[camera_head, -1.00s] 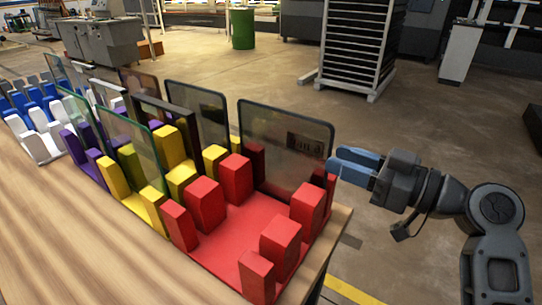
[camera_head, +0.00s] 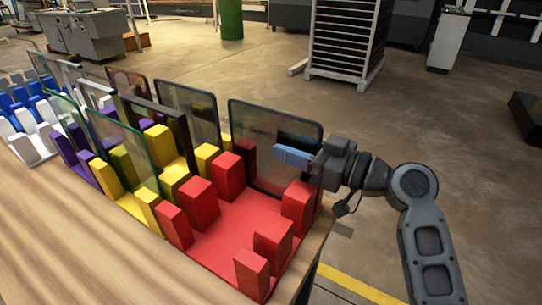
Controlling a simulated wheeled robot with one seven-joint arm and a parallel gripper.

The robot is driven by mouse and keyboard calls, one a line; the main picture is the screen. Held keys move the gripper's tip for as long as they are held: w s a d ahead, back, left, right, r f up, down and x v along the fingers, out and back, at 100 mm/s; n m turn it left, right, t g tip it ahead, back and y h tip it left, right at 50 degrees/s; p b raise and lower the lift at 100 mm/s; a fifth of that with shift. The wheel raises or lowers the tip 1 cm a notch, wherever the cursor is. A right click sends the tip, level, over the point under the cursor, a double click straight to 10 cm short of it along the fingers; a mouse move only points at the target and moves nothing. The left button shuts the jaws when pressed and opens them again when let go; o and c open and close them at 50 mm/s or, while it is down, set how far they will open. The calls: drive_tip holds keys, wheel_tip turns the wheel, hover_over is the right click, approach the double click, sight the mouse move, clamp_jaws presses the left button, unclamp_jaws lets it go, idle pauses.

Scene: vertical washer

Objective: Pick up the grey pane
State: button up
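A grey-tinted pane (camera_head: 262,128) with a dark rim and rounded corners stands upright at the back of the red rack (camera_head: 222,232). My gripper (camera_head: 293,155) reaches in from the right at the pane's right edge. One light blue finger shows in front of the pane. A dark shape above it, seen through the pane, looks like the other finger behind. The fingers look spread around the edge; contact with the pane cannot be made out. The pane's lower edge is partly hidden by red blocks.
A similar pane (camera_head: 190,108) and a greenish clear pane (camera_head: 122,145) stand in the yellow rack (camera_head: 170,178). Purple, white and blue racks continue left along the wooden table (camera_head: 110,245). The floor right of the table is open. A tall shelf rack (camera_head: 345,40) stands behind.

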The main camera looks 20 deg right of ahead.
drive_tip(key=shift+c, duration=0.5)
clamp_jaws()
drive_tip(key=shift+r, duration=0.1)
idle(0.7)
